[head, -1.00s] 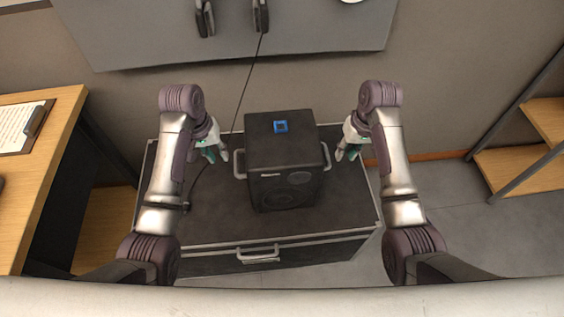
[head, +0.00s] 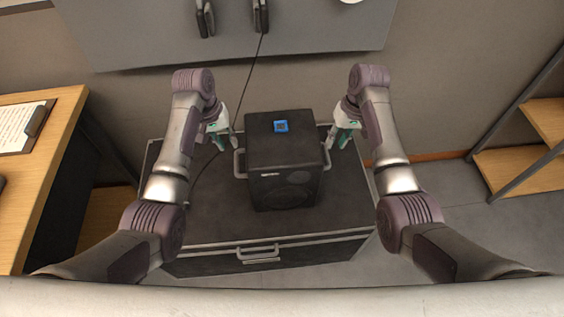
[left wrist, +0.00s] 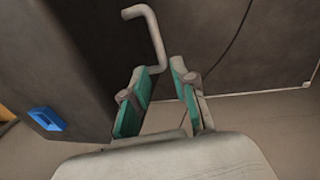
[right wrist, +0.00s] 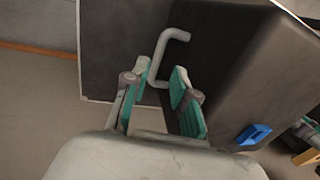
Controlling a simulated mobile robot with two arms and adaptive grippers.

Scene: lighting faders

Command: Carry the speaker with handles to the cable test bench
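The speaker (head: 283,160) is a black box with a light handle on each side and a blue square on top. It stands on a dark case (head: 215,225). My left gripper (head: 231,147) is open beside the left handle (head: 239,163); in the left wrist view that handle (left wrist: 152,35) lies just beyond the fingertips (left wrist: 165,68). My right gripper (head: 332,143) is open beside the right handle (head: 327,158). In the right wrist view that handle (right wrist: 163,58) reaches in between the fingertips (right wrist: 160,68). Neither gripper is closed on a handle. I cannot tell which surface is the cable test bench.
A wooden desk (head: 60,130) with a clipboard (head: 22,126) is on the left. Wooden shelves (head: 515,170) stand at the right. A grey panel (head: 150,35) is on the wall behind, with a black cable (head: 245,90) hanging down. Floor is clear at the right (head: 440,220).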

